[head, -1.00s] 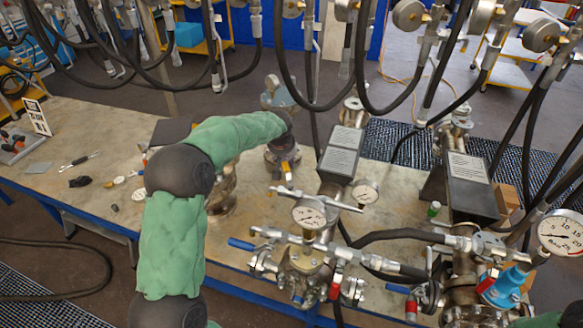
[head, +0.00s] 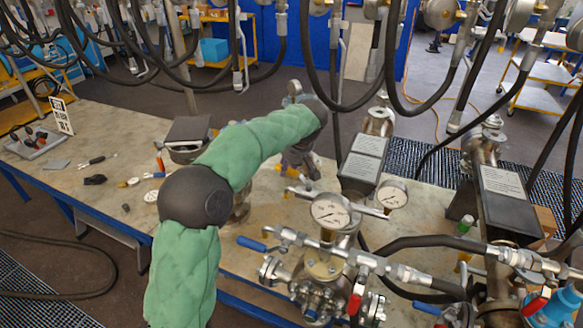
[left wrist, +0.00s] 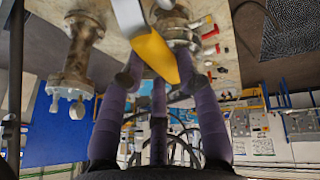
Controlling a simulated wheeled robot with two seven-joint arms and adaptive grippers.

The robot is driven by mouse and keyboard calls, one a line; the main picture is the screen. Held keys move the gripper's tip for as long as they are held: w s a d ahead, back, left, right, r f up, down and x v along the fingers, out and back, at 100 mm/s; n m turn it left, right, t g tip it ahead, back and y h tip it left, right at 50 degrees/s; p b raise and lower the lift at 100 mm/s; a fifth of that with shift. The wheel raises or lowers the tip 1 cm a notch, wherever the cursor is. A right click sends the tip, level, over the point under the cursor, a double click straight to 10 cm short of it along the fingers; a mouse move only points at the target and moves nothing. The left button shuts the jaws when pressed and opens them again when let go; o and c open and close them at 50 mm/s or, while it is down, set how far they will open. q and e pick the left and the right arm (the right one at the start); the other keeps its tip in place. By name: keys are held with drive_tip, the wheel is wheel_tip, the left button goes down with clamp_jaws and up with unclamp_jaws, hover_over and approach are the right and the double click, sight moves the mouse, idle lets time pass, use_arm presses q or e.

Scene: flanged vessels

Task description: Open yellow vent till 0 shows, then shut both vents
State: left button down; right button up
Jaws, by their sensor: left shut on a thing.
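My left arm reaches over the bench in the head view, and my left gripper (head: 298,172) is partly hidden beyond its forearm. In the left wrist view the purple fingers (left wrist: 152,80) are closed around a yellow handle (left wrist: 154,52). A flanged metal vessel stands behind it. Two round white gauges, a nearer one (head: 331,211) and a farther one (head: 392,194), sit on the middle vessel assembly (head: 322,268); their needles are too small to read. A blue lever (head: 251,243) and a red lever (head: 355,303) are on that assembly. My right gripper is not seen.
Black hoses hang across the top, and a thick one (head: 420,242) crosses to the right assembly. Sloped label boxes (head: 362,165) (head: 508,200) stand behind. Small tools (head: 95,180) and a grey box (head: 187,130) lie on the bench's left part. The bench front-left is mostly clear.

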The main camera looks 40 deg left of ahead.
use_arm(q)
drive_tip(key=shift+s+d+n+g+b, duration=0.15)
drive_tip(key=shift+s+n+g+b, duration=0.25)
drive_tip(key=shift+n, duration=0.3)
drive_tip(key=shift+s, duration=0.1)
drive_tip(key=c, duration=0.9)
unclamp_jaws()
drive_tip(key=shift+o, duration=0.2)
drive_tip(key=v, duration=1.1)
drive_tip(key=shift+d+r, duration=0.2)
drive_tip(key=shift+r, duration=0.2)
drive_tip(key=shift+s, duration=0.1)
